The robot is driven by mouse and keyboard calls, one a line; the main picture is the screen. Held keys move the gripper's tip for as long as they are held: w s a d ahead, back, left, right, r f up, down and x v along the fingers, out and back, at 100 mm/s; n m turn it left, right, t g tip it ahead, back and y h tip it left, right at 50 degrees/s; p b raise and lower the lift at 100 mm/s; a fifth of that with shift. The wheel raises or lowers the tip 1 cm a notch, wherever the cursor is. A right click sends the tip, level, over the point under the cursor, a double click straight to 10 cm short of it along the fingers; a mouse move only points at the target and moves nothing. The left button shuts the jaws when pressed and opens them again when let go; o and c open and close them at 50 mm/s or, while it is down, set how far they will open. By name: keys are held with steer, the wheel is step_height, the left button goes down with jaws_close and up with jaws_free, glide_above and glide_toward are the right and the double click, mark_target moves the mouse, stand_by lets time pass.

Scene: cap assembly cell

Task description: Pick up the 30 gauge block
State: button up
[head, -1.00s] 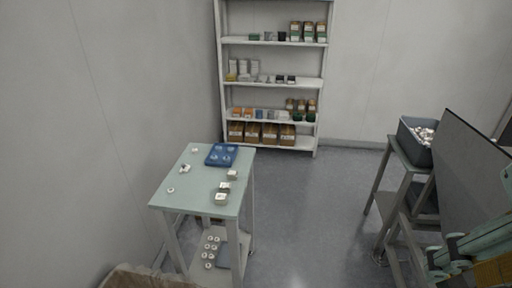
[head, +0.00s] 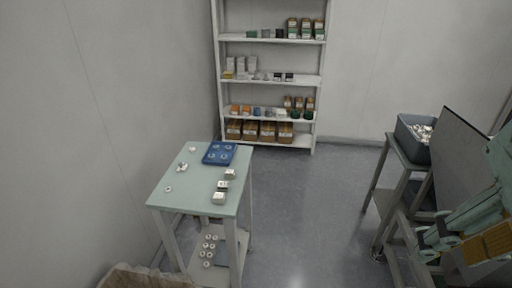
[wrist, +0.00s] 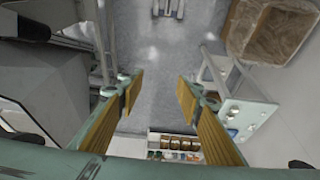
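Several small light blocks stand in a row along the right side of the green table (head: 185,200) in the head view: a rear one (head: 230,174), a middle one with a dark part (head: 222,186) and a front one (head: 218,198). Their markings are too small to read, so I cannot tell which is the 30 gauge block. My gripper (wrist: 160,85) is open and empty in the wrist view, its two fingers wide apart above the floor. It is well away from the table, which shows in the wrist view (wrist: 242,115) at the right.
A blue tray (head: 219,153) and small white parts (head: 182,167) are also on the table. White shelves (head: 270,79) stand at the back. A grey bin (head: 413,138) and a dark panel (head: 467,155) are at right. A cardboard box (wrist: 273,28) stands nearby. The middle floor is clear.

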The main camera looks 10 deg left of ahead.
steer(key=w+a+r+n+g+p, duration=0.15)
steer(key=w+a, duration=0.25)
steer(key=w, duration=0.5)
steer(key=w+a+r+n+p, duration=0.1)
steer(key=w+a+r+n, duration=0.2)
steer(key=w, duration=0.7)
steer(key=w+a+r+n+p, duration=0.1)
steer(key=w+a+n, duration=0.3)
steer(key=w, duration=0.5)
steer(key=n+g+p, duration=0.2)
steer(key=n+p, duration=0.4)
steer(key=n, duration=0.4)
glide_above(228, 171)
step_height(228, 171, down, 27)
steer(key=shift+s+f, duration=0.1)
steer(key=shift+d+f, duration=0.1)
steer(key=shift+f, duration=4.2)
